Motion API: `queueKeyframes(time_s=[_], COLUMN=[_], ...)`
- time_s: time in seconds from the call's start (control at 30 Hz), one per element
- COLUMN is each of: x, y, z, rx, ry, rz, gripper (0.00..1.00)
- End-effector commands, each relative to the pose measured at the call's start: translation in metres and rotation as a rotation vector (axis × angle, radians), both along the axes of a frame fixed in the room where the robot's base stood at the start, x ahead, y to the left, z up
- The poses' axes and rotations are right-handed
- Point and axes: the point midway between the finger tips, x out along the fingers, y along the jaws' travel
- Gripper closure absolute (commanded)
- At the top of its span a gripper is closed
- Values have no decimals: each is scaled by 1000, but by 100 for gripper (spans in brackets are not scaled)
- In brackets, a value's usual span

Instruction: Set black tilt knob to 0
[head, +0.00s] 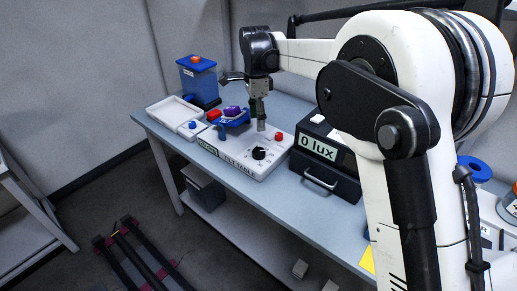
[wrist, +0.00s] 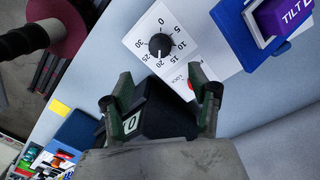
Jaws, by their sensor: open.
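The black tilt knob (wrist: 160,45) sits on a white dial plate with numbers around it, including 0, 5, 10, 15 and 20. A small pale mark on the knob seems to face the 20 side, but it is too small to be sure. In the head view the knob (head: 259,153) is on top of the white tilt table (head: 235,160). My gripper (wrist: 163,90) is open and empty, with its two fingers apart. In the head view my gripper (head: 261,127) hangs above the tilt table, near the knob and not touching it.
A black box reading "0 lux" (head: 318,150) stands right of the tilt table. A red button (head: 279,136) is near the knob. A blue holder with a purple block (head: 233,112), a white tray (head: 173,112) and a blue container (head: 199,80) stand to the left.

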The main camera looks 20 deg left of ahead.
Motion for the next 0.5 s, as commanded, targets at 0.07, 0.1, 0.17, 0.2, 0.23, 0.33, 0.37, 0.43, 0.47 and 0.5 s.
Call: queueKeyframes(time_s=[0.07, 0.1, 0.17, 0.2, 0.23, 0.33, 0.37, 0.43, 0.47, 0.5], x=[-1, -1, -1, -1, -2, -3, -3, -4, -4, -4], y=[-1, -1, -1, -2, -2, -3, -3, -4, -4, -4], z=[-12, -19, -30, -38, -43, -62, -67, -80, -85, -92], rx=[0, 0, 1, 1, 1, 1, 1, 1, 1, 1], ry=[0, 0, -1, -1, -1, -1, -1, -1, -1, -1], rz=[0, 1, 1, 1, 1, 1, 1, 1, 1, 1], gripper=[44, 44, 44, 44, 44, 44, 44, 44, 44, 44])
